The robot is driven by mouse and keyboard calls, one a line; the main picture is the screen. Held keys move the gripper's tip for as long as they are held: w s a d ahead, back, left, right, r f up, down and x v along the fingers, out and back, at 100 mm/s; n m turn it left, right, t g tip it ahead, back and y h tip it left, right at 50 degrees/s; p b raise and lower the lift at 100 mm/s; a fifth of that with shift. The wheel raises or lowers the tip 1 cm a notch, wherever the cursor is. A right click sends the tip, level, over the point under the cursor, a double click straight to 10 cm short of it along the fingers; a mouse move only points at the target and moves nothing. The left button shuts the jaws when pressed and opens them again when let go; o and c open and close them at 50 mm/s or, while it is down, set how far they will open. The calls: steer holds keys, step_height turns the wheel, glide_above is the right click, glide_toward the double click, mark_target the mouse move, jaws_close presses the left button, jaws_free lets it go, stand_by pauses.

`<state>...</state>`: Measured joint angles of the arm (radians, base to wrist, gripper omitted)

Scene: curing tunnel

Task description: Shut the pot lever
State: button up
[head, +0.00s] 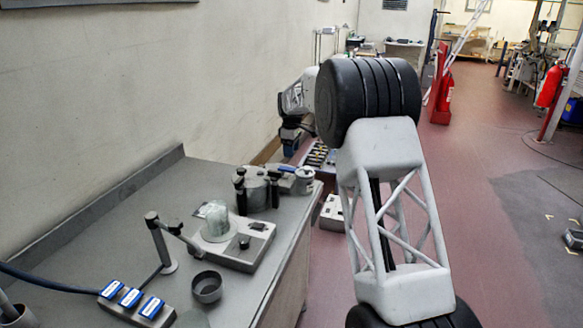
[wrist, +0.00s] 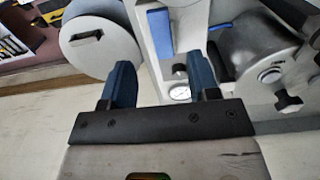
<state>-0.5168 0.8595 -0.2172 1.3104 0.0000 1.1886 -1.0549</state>
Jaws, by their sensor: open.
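A grey metal pot (head: 257,187) with black upright handles stands at the far end of the bench in the head view. A blue bar (head: 287,169) lies beside it at the right, perhaps the lever. In the wrist view a grey rounded pot body (wrist: 257,55) is at the right, with a black star knob (wrist: 288,101) and a blue bar (wrist: 160,35) standing to its left. Which part is the pot lever, I cannot tell for sure. My gripper (wrist: 162,78) is open, its two blue fingers apart with nothing held; in the head view it (head: 292,135) hangs above the bench's far end.
A small gauge (wrist: 180,93) and a round grey lid-like disc (wrist: 98,45) are near my fingers. On the bench (head: 110,237) are a grey box with a clear-topped jar (head: 216,222), a post with an arm (head: 160,240), a dark cup (head: 207,286) and a blue-labelled switch block (head: 130,298). A wall runs along the left.

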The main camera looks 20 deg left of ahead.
mark_target(292, 169)
steer(key=shift+f, duration=3.9)
steer(key=c, duration=0.9)
